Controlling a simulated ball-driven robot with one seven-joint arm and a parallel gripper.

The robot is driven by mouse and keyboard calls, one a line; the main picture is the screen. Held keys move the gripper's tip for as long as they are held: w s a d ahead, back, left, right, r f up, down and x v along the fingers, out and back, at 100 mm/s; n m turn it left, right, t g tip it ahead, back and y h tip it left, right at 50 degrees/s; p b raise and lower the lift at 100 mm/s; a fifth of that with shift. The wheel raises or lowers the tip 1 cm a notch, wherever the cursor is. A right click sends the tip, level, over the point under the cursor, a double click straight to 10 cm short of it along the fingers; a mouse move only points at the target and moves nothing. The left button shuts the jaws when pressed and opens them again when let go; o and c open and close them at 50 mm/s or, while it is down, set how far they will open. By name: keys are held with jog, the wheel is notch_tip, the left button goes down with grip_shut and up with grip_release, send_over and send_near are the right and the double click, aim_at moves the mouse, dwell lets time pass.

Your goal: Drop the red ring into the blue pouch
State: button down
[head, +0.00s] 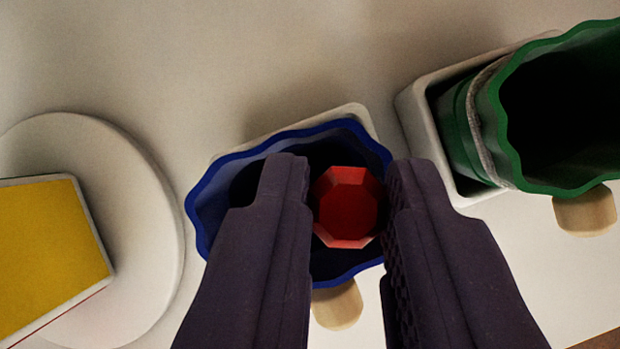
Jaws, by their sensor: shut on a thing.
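The red ring (346,207) shows as a red eight-sided, faceted piece; I cannot make out a hole through it. My gripper (345,200) is shut on it, with one dark finger on each side. The blue pouch (205,200) has a wavy rim and an open, dark mouth. The red ring and my fingertips appear over that mouth. How high the ring is above the rim, I cannot tell. My fingers hide parts of the pouch's left, right and lower rim.
A green pouch (487,110) with a wavy rim stands in a white holder (418,110) at the right. Wooden knobs (337,305) (585,211) show below both pouches. A round white plate (150,220) at the left bears a yellow-topped block (50,250). The pale surface above is clear.

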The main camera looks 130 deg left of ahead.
jog(key=c, duration=0.9)
grip_release()
jog(key=p+v, duration=0.3)
jog(key=v, duration=0.5)
jog(key=w+a+r+n+t, duration=0.1)
jog(key=w+a+r+t, duration=0.2)
jog(key=r, duration=1)
jog(key=w+a+r+n+t, duration=0.1)
jog(key=w+a+r+t, duration=0.15)
jog(key=r, duration=0.95)
jog(key=s+a+r+n+t+y, duration=0.1)
jog(key=s+a+r+t, duration=0.1)
jog(key=r, duration=0.8)
jog(key=s+a+r+n+t+y, duration=0.1)
jog(key=s+a+r, duration=0.4)
jog(key=r, duration=0.6)
jog(key=shift+s+a+r+t, duration=0.15)
jog(key=shift+s+r+t, duration=0.2)
jog(key=shift+t, duration=0.3)
